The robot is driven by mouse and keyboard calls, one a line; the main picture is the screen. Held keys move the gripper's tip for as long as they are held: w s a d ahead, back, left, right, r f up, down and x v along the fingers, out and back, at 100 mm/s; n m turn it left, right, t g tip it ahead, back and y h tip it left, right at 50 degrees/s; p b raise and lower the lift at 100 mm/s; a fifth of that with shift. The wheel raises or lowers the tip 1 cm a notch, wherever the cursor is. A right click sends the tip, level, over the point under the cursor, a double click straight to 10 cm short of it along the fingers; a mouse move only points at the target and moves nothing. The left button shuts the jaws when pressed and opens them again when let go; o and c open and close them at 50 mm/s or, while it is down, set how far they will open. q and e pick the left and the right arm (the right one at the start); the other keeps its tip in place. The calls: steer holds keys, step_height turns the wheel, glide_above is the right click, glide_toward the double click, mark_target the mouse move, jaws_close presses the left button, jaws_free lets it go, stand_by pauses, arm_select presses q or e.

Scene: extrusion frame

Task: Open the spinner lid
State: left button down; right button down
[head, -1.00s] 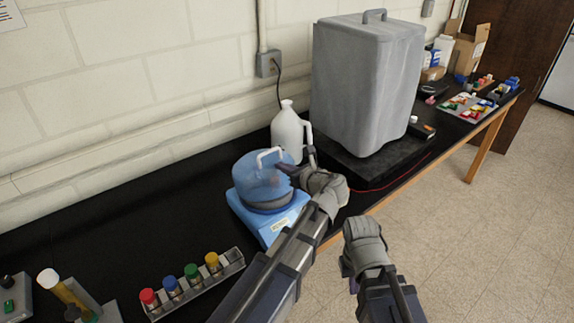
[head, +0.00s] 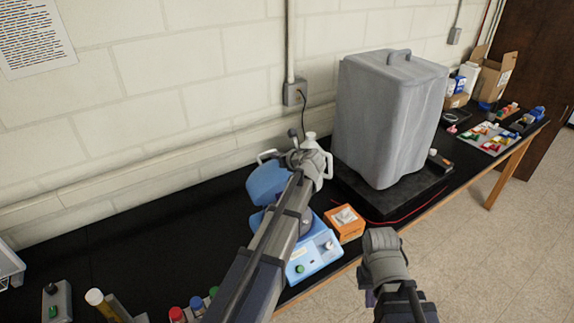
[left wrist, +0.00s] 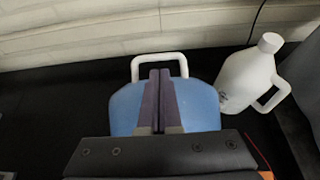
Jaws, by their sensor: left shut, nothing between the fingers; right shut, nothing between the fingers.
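The spinner is a light-blue machine (head: 316,258) on the black bench, with a green button and a dial on its front. Its translucent blue lid (head: 265,184) is tilted up at the back and stands open. The lid's white handle (head: 267,155) is at its top edge. In the left wrist view the lid (left wrist: 196,106) and handle (left wrist: 160,58) are behind my fingers. My left gripper (head: 293,133) is shut and empty, raised at the lid; touching cannot be told. My left arm hides much of the spinner's middle. My right gripper (head: 369,298) is shut and empty, in front of the bench.
A white jug (left wrist: 248,78) stands behind and right of the spinner. An orange tissue box (head: 344,222) is close on the right. A large grey covered machine (head: 388,118) stands further right. Capped tubes (head: 196,306) are at front left. The bench left of the lid is clear.

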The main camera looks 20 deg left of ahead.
arm_select(q)
steer(key=shift+w+a+f, duration=0.1)
steer(key=shift+w+a, duration=0.9)
steer(key=shift+a, duration=0.25)
steer(key=shift+w+a, duration=0.95)
steer(key=shift+a, duration=0.3)
steer(key=shift+d, duration=0.1)
